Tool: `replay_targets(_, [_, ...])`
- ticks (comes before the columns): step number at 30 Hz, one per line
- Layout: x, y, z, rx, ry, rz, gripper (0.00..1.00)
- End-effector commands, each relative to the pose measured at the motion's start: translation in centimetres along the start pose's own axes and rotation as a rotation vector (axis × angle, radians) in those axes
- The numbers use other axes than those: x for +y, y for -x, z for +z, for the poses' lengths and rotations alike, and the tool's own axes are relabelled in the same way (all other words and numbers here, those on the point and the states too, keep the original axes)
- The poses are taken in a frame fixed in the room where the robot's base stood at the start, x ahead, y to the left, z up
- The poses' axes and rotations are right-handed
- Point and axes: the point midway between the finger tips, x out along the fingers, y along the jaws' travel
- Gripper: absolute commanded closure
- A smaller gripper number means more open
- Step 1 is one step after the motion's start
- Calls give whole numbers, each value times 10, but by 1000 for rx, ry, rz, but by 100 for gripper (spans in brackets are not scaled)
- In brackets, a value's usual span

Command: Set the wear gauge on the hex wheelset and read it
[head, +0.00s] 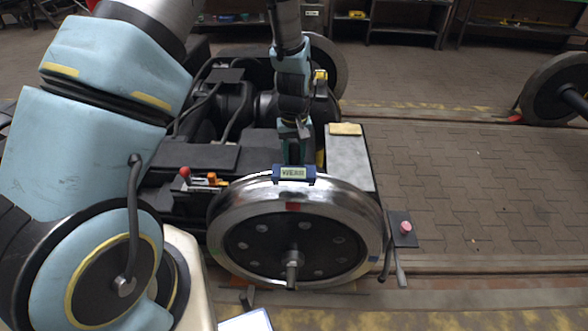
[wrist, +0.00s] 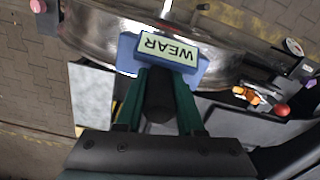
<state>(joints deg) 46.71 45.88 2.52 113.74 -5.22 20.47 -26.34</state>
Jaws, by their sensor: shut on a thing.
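The wear gauge (head: 294,173) is a small blue block with a pale label reading "WEAR". It sits at the top of the near wheel's rim in the head view. My gripper (head: 292,150) is above it, pointing down, shut on it. In the wrist view the gauge (wrist: 167,50) lies between the tips of the green fingers (wrist: 160,80), against the shiny rim. I cannot tell whether it is fully seated. The near wheel (head: 296,235) has a dark disc with several bolts, a hub stub and a red mark below the gauge. No measured value is legible.
A grey plate (head: 350,160) with a tan block (head: 345,129) lies right of my gripper. Red and orange levers (head: 197,178) stand left of the wheel. A box with a pink button (head: 405,228) is at right. Another wheel (head: 560,88) stands far right; paving between is clear.

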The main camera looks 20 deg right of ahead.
Motion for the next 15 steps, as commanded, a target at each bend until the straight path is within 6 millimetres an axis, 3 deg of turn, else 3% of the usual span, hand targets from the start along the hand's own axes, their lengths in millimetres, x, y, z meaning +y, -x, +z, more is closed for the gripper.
replay_targets(9, [-1,-38,0,-1,0,-1,100])
replay_targets(15, [0,-41,0,1,0,0,100])
